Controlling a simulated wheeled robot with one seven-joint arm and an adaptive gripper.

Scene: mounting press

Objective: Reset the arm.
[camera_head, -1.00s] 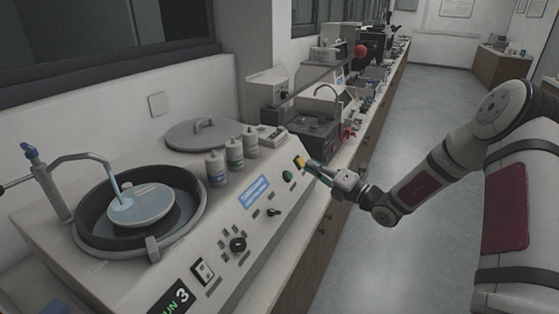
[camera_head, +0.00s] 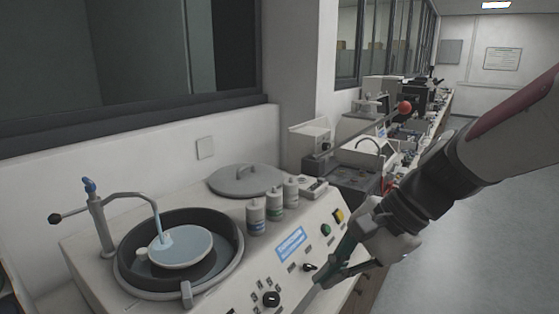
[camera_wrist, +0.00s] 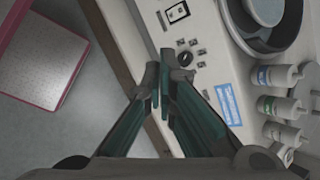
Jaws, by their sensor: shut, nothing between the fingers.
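My gripper (camera_head: 326,279) is raised in front of the sloped control panel of a grinding machine (camera_head: 318,222), at the lower right of the head view. Its green-and-grey fingers point down and to the left. In the wrist view my gripper (camera_wrist: 158,80) has its fingertips together with nothing between them. The fingertips show over the front edge of the machine, close to the panel's dark knob (camera_wrist: 185,59). I cannot tell how far they are above the panel. My arm comes in from the right side of the head view.
The machine's round basin (camera_head: 180,250) holds a disc under a running tap (camera_head: 128,200). Several bottles (camera_head: 256,216) and a round lid (camera_head: 246,179) stand behind the panel. More equipment (camera_head: 390,145) lines the bench beyond. The floor (camera_head: 455,255) at the right is clear.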

